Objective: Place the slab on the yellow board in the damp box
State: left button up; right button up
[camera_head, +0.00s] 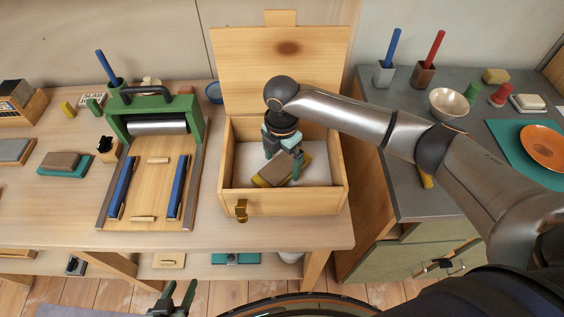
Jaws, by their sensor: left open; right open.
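The damp box (283,203) is a wooden box with a pale floor, and its lid (288,62) stands open at the back. Inside it a brown slab (272,173) lies on a yellow board (259,183), of which only edges show. Both lie at an angle to the box walls. My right gripper (297,164) is open inside the box, at the slab's upper right. It hides part of the slab, and I cannot tell whether it touches it. My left gripper (177,298) is open and empty, low in front of the bench.
A green slab roller (158,112) with blue-edged rails stands left of the box. Another brown slab (61,160) lies on a teal board (77,171) at far left. A grey counter (410,190) with cups, a bowl and an orange plate (545,146) is at right.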

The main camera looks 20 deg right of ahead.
aim_at(282, 166)
notch_tip(282, 166, up, 11)
dwell(0.3)
